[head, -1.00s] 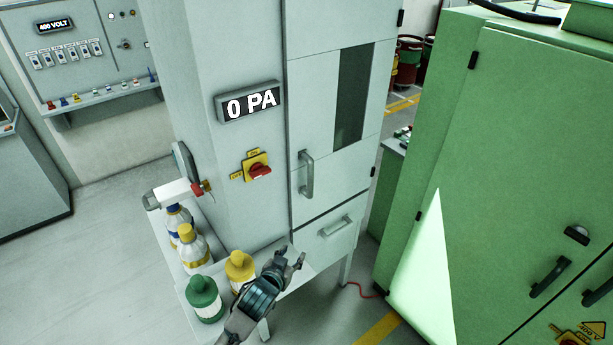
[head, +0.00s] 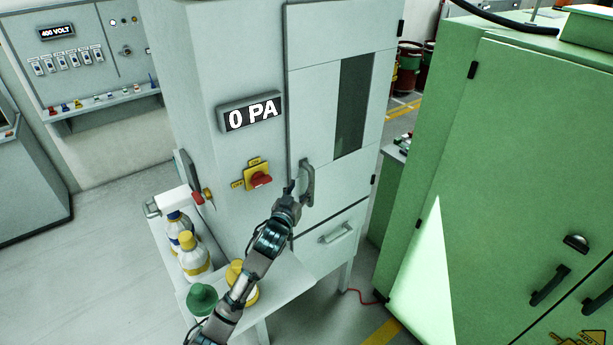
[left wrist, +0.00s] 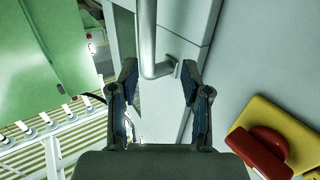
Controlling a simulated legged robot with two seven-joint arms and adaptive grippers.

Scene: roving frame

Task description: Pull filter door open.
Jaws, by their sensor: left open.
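The filter door (head: 315,105) is the tall pale panel with a dark window on the front of the cabinet, and it is closed. Its grey vertical handle (head: 308,184) sits at the door's left side. My left gripper (head: 297,190) is open at the handle's lower left. In the left wrist view, the handle (left wrist: 146,40) comes down between the two open fingers (left wrist: 158,90), with its lower bend near the fingertips. I cannot tell whether a finger touches it. My right gripper is not in view.
A drawer handle (head: 336,233) is below the door. A red rotary switch (head: 259,180) on a yellow plate and a 0 PA display (head: 250,113) are to the left. Several bottles (head: 194,258) stand on a side shelf. A green cabinet (head: 500,180) stands at right.

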